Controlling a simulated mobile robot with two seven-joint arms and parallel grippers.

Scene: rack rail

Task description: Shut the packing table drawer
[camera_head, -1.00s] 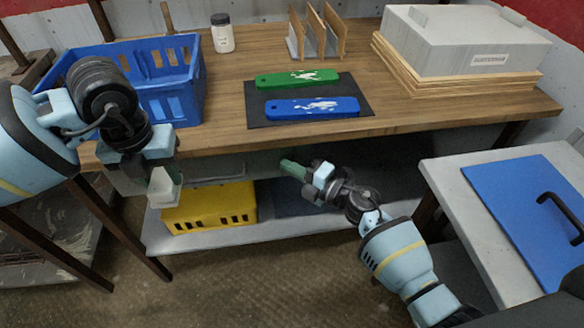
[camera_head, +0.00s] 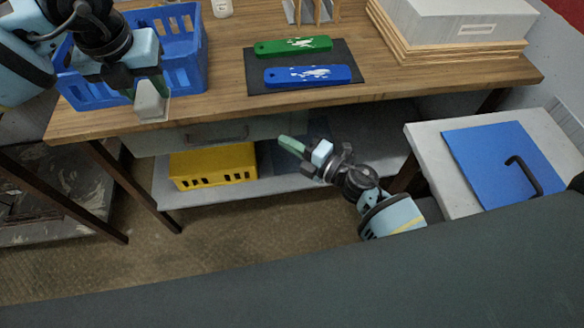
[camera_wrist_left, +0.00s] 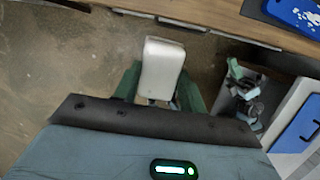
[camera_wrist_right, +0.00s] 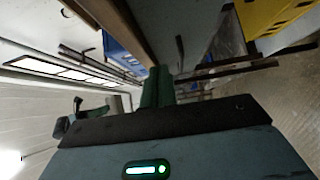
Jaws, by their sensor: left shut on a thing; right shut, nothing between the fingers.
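The packing table (camera_head: 400,85) has a grey drawer (camera_head: 165,141) under its top, with a bar handle (camera_head: 225,134) on the front. The drawer front sits close under the table edge and no inside of it shows; I cannot tell if a small gap is left. My left gripper (camera_head: 146,90) is shut on a pale grey block (camera_head: 152,101), above the table's front edge by the blue crate. The block also shows between its green fingers in the left wrist view (camera_wrist_left: 162,68). My right gripper (camera_head: 291,145) is shut and empty, just right of the drawer front.
A blue crate (camera_head: 188,68) stands at the table's left. Green (camera_head: 293,46) and blue (camera_head: 307,75) tools lie on a dark mat. A yellow crate (camera_head: 213,166) is on the lower shelf. A side table (camera_head: 425,150) with a blue panel stands at right.

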